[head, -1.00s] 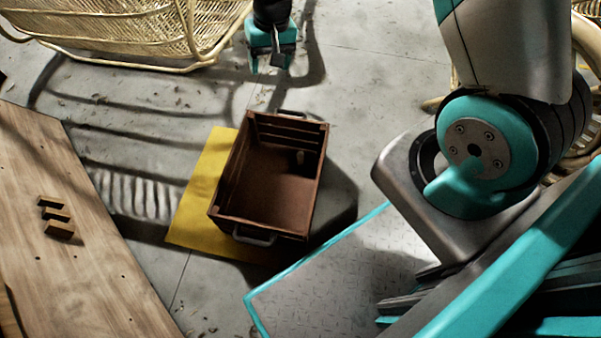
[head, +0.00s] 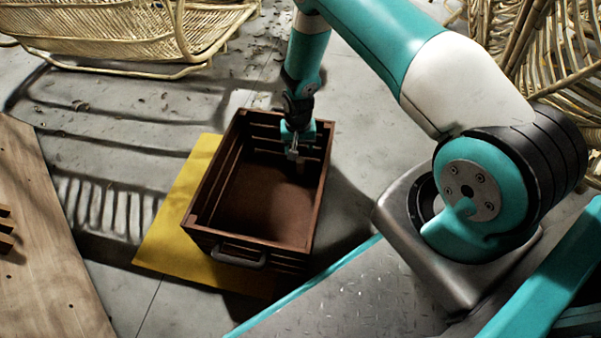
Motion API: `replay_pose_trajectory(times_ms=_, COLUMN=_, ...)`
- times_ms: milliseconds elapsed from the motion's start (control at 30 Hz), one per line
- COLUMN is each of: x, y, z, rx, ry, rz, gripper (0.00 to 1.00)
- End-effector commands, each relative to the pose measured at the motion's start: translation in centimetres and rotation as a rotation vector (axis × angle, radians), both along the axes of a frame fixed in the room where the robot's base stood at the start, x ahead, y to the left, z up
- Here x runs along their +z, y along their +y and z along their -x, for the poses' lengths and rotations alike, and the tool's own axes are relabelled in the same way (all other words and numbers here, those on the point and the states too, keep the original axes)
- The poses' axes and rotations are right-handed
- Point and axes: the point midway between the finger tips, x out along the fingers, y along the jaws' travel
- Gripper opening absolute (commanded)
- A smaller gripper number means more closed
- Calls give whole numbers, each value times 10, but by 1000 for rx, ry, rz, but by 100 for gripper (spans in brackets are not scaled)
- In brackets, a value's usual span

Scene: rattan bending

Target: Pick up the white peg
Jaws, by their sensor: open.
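The brown wooden crate (head: 205,236) stands on the floor, open at the top. Inside it, near the far right corner, a small upright piece (head: 300,170) shows dimly in shadow. It may be the white peg, but I cannot tell its colour, and no clearly white peg shows elsewhere. My gripper (head: 293,154) is open and points down into the far end of the crate. It is just above or beside that small piece, partly covering it. I cannot tell whether they touch.
A yellow mat (head: 160,245) lies under the crate. A wooden board (head: 45,260) with small dark blocks (head: 5,230) is at the left. Rattan furniture (head: 130,35) stands at the back left, with more (head: 540,50) at the right. Grey floor is free left of the mat.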

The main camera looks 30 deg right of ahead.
Motion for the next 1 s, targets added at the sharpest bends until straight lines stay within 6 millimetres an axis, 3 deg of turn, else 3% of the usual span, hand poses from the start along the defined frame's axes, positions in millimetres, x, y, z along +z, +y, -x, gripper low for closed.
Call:
replay_pose_trajectory(times_ms=33, x=-15, y=0, z=0, rx=0, ry=0, rz=0, gripper=61)
replay_pose_trajectory(times_ms=100, x=-23, y=0, z=0, rx=0, ry=-1, rz=0, gripper=61)
replay_pose_trajectory(times_ms=367, x=-34, y=-1, z=0, rx=0, ry=-1, rz=-1, gripper=61)
replay_pose_trajectory(times_ms=700, x=-78, y=-5, z=4, rx=1, ry=0, rz=0, gripper=61)
replay_pose_trajectory(times_ms=1000, x=-79, y=-5, z=4, rx=1, ry=-1, rz=-1, gripper=58)
